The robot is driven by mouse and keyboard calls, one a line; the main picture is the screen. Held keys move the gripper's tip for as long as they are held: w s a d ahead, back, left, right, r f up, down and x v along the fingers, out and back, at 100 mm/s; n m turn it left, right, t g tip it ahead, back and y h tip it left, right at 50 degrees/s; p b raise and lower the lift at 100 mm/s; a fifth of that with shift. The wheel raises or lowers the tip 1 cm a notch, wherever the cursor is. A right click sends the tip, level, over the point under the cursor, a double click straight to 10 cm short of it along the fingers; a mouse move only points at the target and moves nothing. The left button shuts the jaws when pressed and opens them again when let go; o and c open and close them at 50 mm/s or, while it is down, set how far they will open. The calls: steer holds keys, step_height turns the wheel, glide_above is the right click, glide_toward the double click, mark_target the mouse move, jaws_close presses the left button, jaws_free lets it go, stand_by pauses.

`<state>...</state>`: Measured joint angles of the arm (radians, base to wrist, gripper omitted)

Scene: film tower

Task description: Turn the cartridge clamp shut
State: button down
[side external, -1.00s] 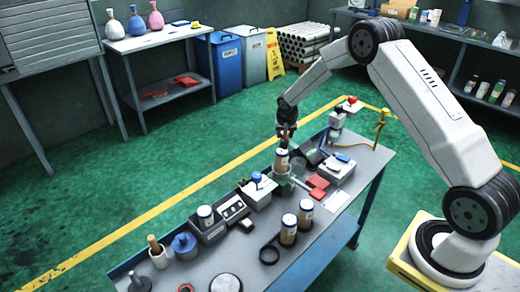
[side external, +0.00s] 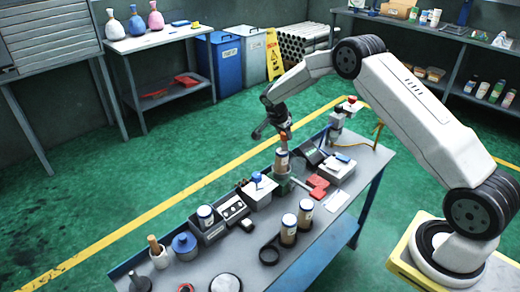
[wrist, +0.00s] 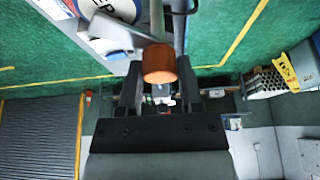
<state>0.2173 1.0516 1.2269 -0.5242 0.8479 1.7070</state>
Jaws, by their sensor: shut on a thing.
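The cartridge (side external: 281,161), pale with a dark lid, stands upright in the clamp (side external: 284,186) on the bench. In the wrist view, a grey-green clamp handle (wrist: 157,22) ends in an orange-brown knob (wrist: 160,64). My gripper (wrist: 160,78) is shut on this knob, with one finger on each side of it. In the side view, my gripper (side external: 285,137) is tilted just above the cartridge. A white, blue and red round face (wrist: 108,10) shows beside the handle, cut by the frame edge. The jaws' contact with the clamp is too small to judge from the side.
A grey box with a blue knob (side external: 258,190) stands left of the clamp. Red blocks (side external: 318,186) and a grey device (side external: 340,170) stand to its right. More cartridges (side external: 289,229) stand at the front. A post with a red top (side external: 337,118) rises at the far end.

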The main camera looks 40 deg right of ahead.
steer(key=shift+a+m+g, duration=0.1)
steer(key=shift+m+g, duration=0.4)
steer(key=shift+m, duration=0.6)
steer(key=shift+c, duration=1.2)
jaws_free()
steer(key=v, duration=0.7)
steer(key=shift+r, duration=0.4)
steer(key=shift+a, duration=0.15)
